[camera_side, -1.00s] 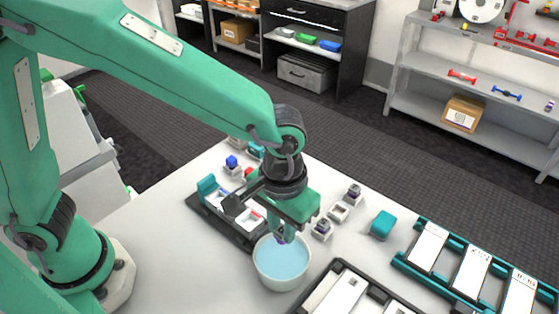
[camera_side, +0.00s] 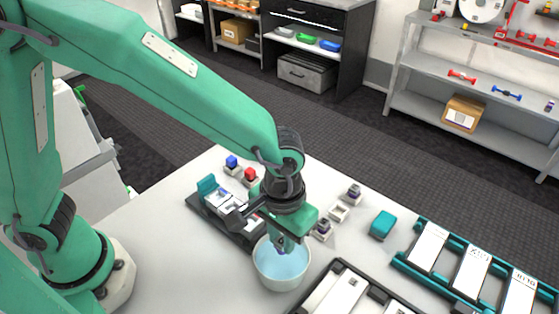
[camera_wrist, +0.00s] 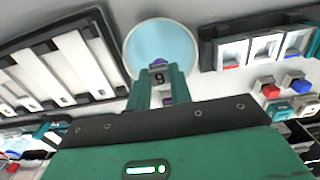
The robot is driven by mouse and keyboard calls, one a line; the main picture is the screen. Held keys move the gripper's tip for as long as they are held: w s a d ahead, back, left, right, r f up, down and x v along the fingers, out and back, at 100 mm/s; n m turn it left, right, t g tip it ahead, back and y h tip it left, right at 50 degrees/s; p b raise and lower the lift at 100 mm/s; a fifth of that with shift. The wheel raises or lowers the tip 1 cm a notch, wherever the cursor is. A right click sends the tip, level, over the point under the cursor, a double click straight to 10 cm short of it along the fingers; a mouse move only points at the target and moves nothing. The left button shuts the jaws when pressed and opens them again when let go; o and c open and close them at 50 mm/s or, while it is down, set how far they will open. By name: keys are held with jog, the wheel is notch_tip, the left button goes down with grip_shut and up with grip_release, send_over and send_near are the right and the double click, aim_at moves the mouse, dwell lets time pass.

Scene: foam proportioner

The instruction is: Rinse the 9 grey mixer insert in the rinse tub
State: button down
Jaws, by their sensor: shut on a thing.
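The rinse tub (camera_side: 281,284) is a round white bowl of light blue liquid on the table; it also shows in the wrist view (camera_wrist: 127,62). My gripper (camera_side: 281,244) points down over the tub's back edge. In the wrist view my gripper (camera_wrist: 160,80) is shut on the grey mixer insert marked 9 (camera_wrist: 160,77), which has a purple part at its top end. The insert is over or in the liquid; I cannot tell how deep. In the side view the insert is mostly hidden by the fingers, with a small purple bit below them.
A dark tray with white slots (camera_side: 228,221) stands left of the tub. A grey-framed rack (camera_side: 342,262) lies at its right, a teal rack (camera_side: 408,256) beyond. A teal block (camera_side: 382,224), a red-topped piece (camera_side: 250,175) and a blue-topped piece (camera_side: 232,163) stand on the table.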

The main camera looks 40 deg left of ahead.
aim_at(279, 250)
jog(key=shift+f, duration=2.5)
jog(key=shift+s, duration=0.4)
jog(key=shift+w, duration=0.8)
jog(key=shift+s, duration=0.8)
dwell(0.6)
jog(key=shift+w, duration=0.4)
dwell(0.6)
jog(key=shift+r, duration=0.1)
dwell(0.4)
jog(key=shift+r, duration=4.45)
